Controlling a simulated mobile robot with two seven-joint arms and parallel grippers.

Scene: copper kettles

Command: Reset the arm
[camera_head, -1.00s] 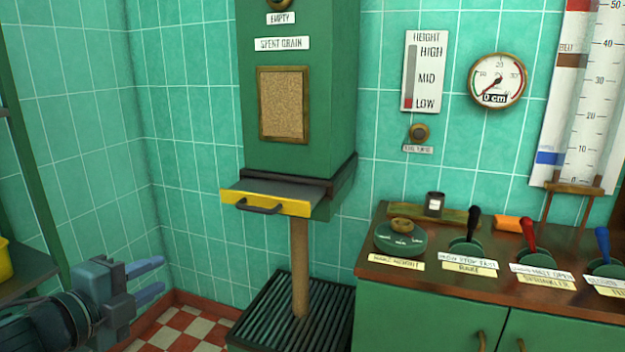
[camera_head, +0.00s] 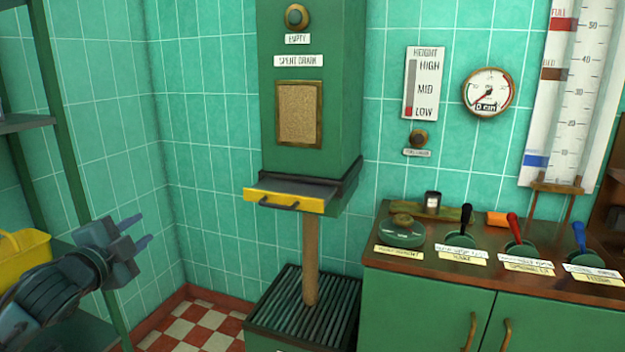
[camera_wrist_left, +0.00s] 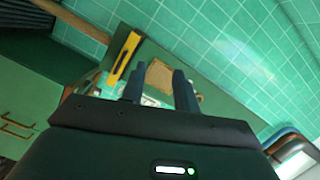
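My left gripper (camera_head: 140,234) is at the lower left of the head view, in front of the tiled wall and the shelf. Its two blue fingers point right and stand apart with nothing between them. In the left wrist view the same gripper (camera_wrist_left: 160,88) shows two separated fingers, with the green spent grain cabinet beyond them. My right gripper is not in view.
A green spent grain cabinet (camera_head: 340,90) with a yellow-fronted tray (camera_head: 284,200) stands over a slatted grate (camera_head: 300,318). A counter (camera_head: 435,275) with levers is at right. A shelf with a yellow bin (camera_head: 22,258) is at far left.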

